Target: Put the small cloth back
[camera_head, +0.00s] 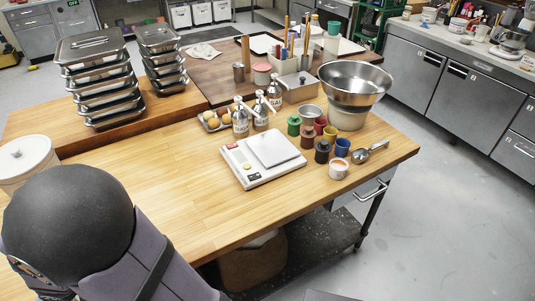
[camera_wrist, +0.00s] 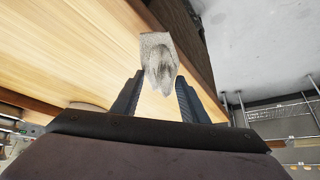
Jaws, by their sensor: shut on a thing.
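My gripper (camera_wrist: 157,84) shows in the wrist view, its two dark fingers shut on the small cloth (camera_wrist: 158,55). The cloth is pale grey, bunched and folded, and sticks out beyond the fingertips. In the head view my gripper and the held cloth are hidden from sight; only my arm shows at the lower left. A white cloth (camera_head: 203,51) lies crumpled on the brown table at the back.
A white scale (camera_head: 262,160) stands mid-table on the wooden worktop (camera_head: 130,185). Bottles, coloured cups and a large steel bowl (camera_head: 355,82) crowd its right side. Stacked steel pans (camera_head: 100,80) stand at the back left, a white lidded pot (camera_head: 25,160) at the left. The worktop's front left is clear.

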